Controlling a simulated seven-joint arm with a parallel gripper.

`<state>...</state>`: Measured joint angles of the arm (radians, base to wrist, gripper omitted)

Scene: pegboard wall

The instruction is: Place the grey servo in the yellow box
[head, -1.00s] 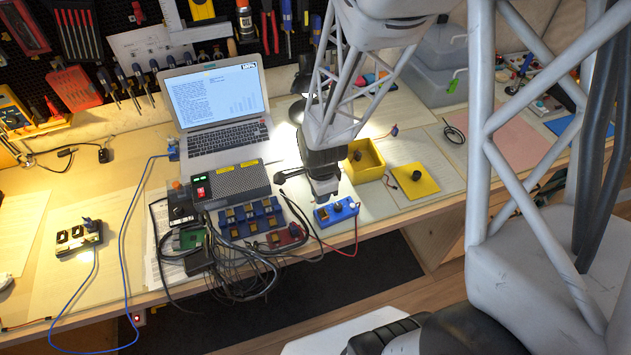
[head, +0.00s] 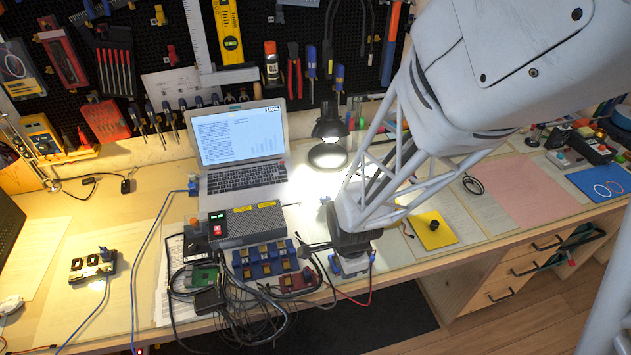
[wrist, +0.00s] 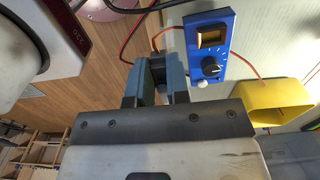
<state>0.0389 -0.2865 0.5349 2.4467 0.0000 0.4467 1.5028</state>
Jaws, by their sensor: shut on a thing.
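My gripper (wrist: 158,80) is shut on a small dark grey piece (wrist: 157,66), which looks like the grey servo; the fingers hide most of it. In the wrist view the yellow box (wrist: 275,102) is to the right of the fingers, apart from them, with its opening partly visible. The yellow box is hidden behind my arm there.
The blue module (wrist: 210,50) with a knob is close beside the fingers, with a red wire (wrist: 245,63) near it. A yellow plate (head: 434,238) with a black knob lies right of my arm. Tangled cables (head: 255,310) and the laptop (head: 240,145) are to the left.

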